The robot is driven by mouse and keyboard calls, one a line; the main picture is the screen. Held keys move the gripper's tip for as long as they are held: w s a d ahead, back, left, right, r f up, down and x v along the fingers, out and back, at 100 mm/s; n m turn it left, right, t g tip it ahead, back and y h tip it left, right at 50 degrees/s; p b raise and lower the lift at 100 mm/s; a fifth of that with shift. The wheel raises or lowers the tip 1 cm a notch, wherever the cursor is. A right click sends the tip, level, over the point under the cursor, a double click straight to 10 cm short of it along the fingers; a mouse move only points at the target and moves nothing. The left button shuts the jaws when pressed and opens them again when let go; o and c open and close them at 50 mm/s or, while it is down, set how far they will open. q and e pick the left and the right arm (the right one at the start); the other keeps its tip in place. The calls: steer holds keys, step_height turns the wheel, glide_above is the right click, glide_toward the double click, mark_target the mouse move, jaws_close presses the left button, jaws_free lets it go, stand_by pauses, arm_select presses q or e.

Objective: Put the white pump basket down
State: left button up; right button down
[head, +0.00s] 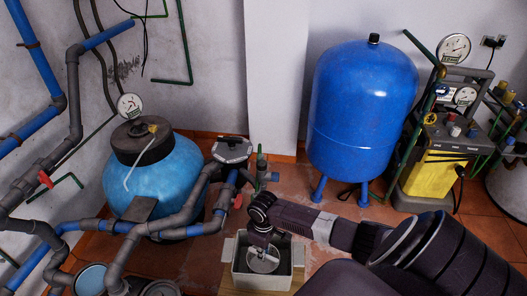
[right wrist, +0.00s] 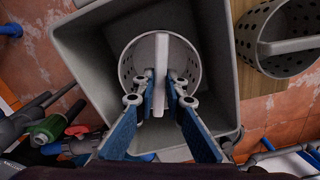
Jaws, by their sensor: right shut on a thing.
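The white pump basket (right wrist: 187,60) is a round cup with holes in its wall and a flat bar handle (right wrist: 161,48) across it. My right gripper (right wrist: 162,84) is shut on this bar, one finger on each side. In the head view my right gripper (head: 266,237) reaches down over a grey open box (head: 248,281), and the white basket (head: 262,264) shows within its rim. In the right wrist view the box (right wrist: 88,50) surrounds the basket. I cannot tell whether the basket touches the box floor. My left gripper is out of view.
A second holed basket (right wrist: 290,48) sits on a wooden surface (right wrist: 252,108) beside the box. A blue filter tank (head: 165,175) with pipes stands left. A tall blue tank (head: 360,110) and a yellow machine (head: 440,170) stand behind, right. Tiled floor (head: 325,245) shows between.

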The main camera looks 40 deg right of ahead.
steer(key=c, duration=2)
jaws_free()
step_height(320, 180, up, 12)
steer(key=shift+r+p, duration=0.15)
steer(key=shift+p, duration=0.6)
